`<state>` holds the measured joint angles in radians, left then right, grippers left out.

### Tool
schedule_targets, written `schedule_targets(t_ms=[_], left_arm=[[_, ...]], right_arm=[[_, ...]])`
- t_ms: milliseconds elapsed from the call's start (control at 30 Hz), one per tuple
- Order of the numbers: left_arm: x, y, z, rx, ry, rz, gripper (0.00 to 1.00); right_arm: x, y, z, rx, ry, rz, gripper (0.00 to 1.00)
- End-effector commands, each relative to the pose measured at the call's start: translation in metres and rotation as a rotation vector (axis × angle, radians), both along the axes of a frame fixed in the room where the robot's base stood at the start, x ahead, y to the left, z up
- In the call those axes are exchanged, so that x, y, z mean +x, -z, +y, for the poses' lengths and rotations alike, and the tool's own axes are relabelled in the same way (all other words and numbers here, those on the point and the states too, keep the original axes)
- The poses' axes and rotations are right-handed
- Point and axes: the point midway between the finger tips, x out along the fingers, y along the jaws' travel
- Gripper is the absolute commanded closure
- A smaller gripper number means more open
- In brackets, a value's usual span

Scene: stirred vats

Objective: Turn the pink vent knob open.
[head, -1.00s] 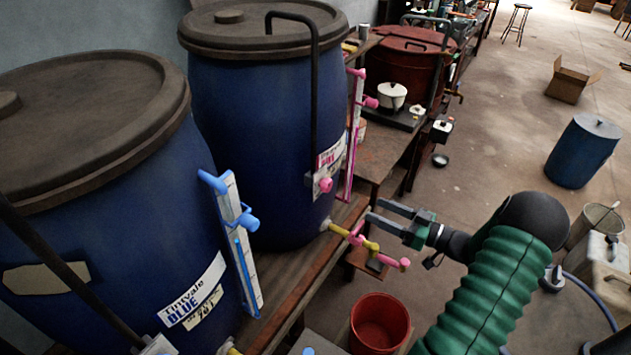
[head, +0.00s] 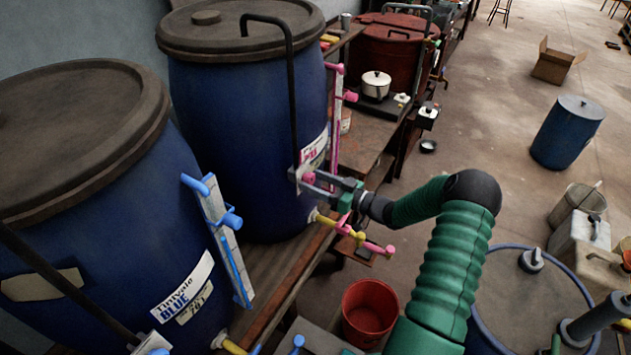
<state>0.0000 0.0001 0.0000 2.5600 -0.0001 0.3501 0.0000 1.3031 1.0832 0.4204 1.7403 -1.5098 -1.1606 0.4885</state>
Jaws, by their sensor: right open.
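The pink knob (head: 309,178) sits on a small grey plate at the lower end of a black pipe (head: 292,90) on the rear blue vat (head: 215,130). I take it as the vent knob. My right gripper (head: 312,182) is open, with its fingertips at the knob. The fingers partly cover the knob and plate, and I cannot tell if they touch. My left gripper is not in view.
A pink gauge (head: 336,120) with its own pink knob stands just right of the vent knob. A yellow-and-pink tap (head: 355,236) juts out below my gripper. A red bucket (head: 370,308) stands on the floor. The front blue vat (head: 90,240) is at left.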

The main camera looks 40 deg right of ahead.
Motion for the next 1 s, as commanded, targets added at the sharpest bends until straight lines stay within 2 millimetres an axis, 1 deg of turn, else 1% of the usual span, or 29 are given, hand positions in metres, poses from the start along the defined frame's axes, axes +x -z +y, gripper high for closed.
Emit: schedule_targets(t_ms=[67, 500, 767, 1000], left_arm=[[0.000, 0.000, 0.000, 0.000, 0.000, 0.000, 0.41], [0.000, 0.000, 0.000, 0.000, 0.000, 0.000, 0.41], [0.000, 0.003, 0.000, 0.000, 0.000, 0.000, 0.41], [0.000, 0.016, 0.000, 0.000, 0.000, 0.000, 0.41]], right_arm=[[0.000, 0.000, 0.000, 0.000, 0.000, 0.000, 0.42], [-0.001, -0.001, 0.000, 0.000, 0.000, -0.002, 1.00], [0.000, 0.000, 0.000, -0.016, 0.001, -0.008, 1.00], [0.000, 0.002, -0.001, -0.111, 0.001, -0.035, 1.00]])
